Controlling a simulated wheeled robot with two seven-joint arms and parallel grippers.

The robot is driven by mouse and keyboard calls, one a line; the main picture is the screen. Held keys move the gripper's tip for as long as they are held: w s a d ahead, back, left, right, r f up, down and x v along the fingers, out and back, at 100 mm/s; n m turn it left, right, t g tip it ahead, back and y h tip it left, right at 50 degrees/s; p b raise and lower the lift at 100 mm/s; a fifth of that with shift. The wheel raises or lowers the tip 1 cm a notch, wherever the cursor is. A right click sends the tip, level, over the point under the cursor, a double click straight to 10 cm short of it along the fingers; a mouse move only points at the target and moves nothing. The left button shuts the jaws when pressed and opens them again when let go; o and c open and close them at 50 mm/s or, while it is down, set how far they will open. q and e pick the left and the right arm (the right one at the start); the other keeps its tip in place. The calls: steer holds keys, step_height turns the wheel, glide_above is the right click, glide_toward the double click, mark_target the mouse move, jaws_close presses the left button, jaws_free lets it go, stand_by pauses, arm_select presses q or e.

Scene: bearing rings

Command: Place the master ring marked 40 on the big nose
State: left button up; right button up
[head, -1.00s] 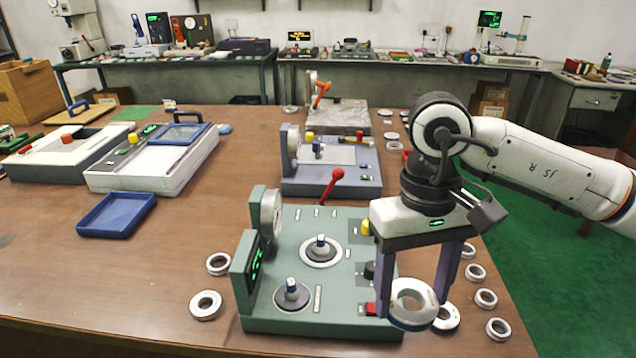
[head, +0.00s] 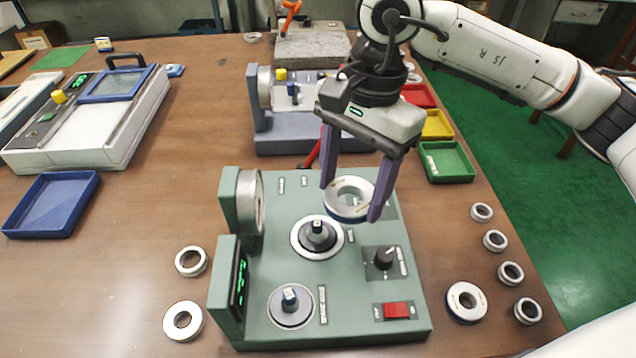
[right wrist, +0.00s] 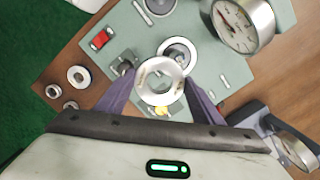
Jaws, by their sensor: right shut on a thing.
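My right gripper (head: 350,200) is shut on a large silver ring with a blue band (head: 342,211), held above the green gauge station (head: 275,335). The ring also shows between the fingers in the right wrist view (right wrist: 154,94). Its marking is too small to read. In the head view the ring is up and right of a nose with a wide pale flange (head: 317,233), overlapping the flange's edge; it appears apart from the peg. A second nose with a grey disc (head: 290,299) stands nearer the front. Both noses are bare. My left gripper is not in view.
A dial gauge (head: 250,203) and a green-lit display (head: 239,283) stand on the station's left. Loose rings lie left (head: 183,320) and right (head: 466,301) of it. Red, yellow and green trays (head: 446,161) sit behind right. A blue tray (head: 50,204) is at left.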

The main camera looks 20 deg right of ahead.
steer(key=a+m, duration=0.1)
steer(key=m, duration=0.5)
steer(key=w+a+m+t, duration=0.1)
steer(key=m, duration=0.2)
steer(key=shift+a+r, duration=0.1)
steer(key=shift+a, duration=0.25)
steer(key=m, duration=0.2)
steer(key=a+m, duration=0.1)
steer(key=shift+w+m+b, duration=0.25)
steer(key=shift+m+b, duration=0.05)
steer(key=shift+b, duration=0.05)
steer(key=m, duration=0.2)
steer(key=shift+w+a+m+t, duration=0.1)
steer(key=shift+a+m+t, duration=0.2)
steer(key=shift+a, duration=0.1)
steer(key=shift+f+b, duration=0.8)
steer(key=shift+f, duration=1.15)
arm_select(q)
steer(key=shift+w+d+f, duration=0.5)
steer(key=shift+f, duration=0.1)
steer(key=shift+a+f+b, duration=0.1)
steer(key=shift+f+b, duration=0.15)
steer(key=shift+b, duration=0.25)
